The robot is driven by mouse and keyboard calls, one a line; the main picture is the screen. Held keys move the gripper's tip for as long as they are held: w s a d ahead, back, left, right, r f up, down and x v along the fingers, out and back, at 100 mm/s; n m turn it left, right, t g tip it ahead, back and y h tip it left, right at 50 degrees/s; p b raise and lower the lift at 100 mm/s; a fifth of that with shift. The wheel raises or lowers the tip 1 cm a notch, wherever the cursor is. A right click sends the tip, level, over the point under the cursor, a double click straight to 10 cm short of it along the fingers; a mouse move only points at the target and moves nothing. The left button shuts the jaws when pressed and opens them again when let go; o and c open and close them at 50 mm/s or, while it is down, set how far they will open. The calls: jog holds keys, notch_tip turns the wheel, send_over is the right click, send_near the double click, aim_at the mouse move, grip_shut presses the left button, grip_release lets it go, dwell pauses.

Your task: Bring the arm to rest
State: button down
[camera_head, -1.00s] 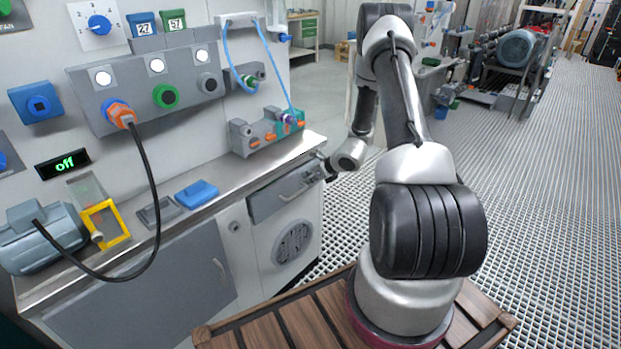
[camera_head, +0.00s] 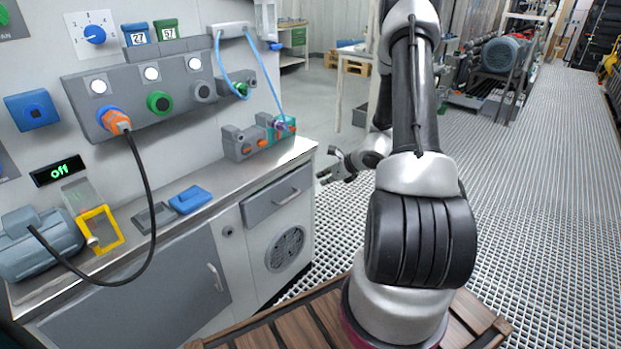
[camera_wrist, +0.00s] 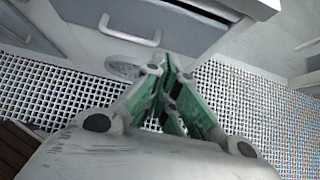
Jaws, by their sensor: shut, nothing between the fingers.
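My gripper (camera_head: 328,171) is at the end of my bent arm, in front of the bench's right end and apart from the drawer handle (camera_head: 286,197). In the wrist view my gripper (camera_wrist: 168,66) has its green-lined fingers drawn together at the tips, with nothing held. The drawer front (camera_wrist: 150,22) and its handle (camera_wrist: 130,38) lie beyond the fingertips in that view.
The steel bench (camera_head: 290,154) carries a grey valve block (camera_head: 243,143), a blue box (camera_head: 190,199), a yellow frame (camera_head: 101,230) and a motor (camera_head: 40,243). A display (camera_head: 57,170) reads "off". Open grating floor (camera_head: 540,200) lies to the right.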

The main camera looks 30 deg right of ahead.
jog(key=shift+s+r, duration=0.15)
jog(key=s+a+r+n+g+y, duration=0.25)
jog(key=s+a+r+n, duration=0.2)
jog(key=s+n, duration=0.4)
jog(key=s+a+r+n+g+y, duration=0.2)
jog(key=s+a+r+n+g, duration=0.25)
jog(key=s+n, duration=0.35)
jog(key=s+a+r+n+t+h, duration=0.1)
jog(key=s+r+n+h, duration=0.1)
jog(key=s+r+n, duration=0.3)
jog(key=s+r+n+h, duration=0.3)
jog(key=s+r+n, duration=0.1)
jog(key=r, duration=0.7)
jog(key=s+a+r+n+t+h, duration=0.1)
jog(key=s+r+n+h, duration=0.1)
jog(key=s+r+n, duration=0.3)
notch_tip(320, 180, up, 4)
jog(key=shift+s+a+f+n+t+h, duration=0.1)
jog(key=shift+s+a+n+t+h, duration=0.25)
jog(key=shift+n, duration=0.4)
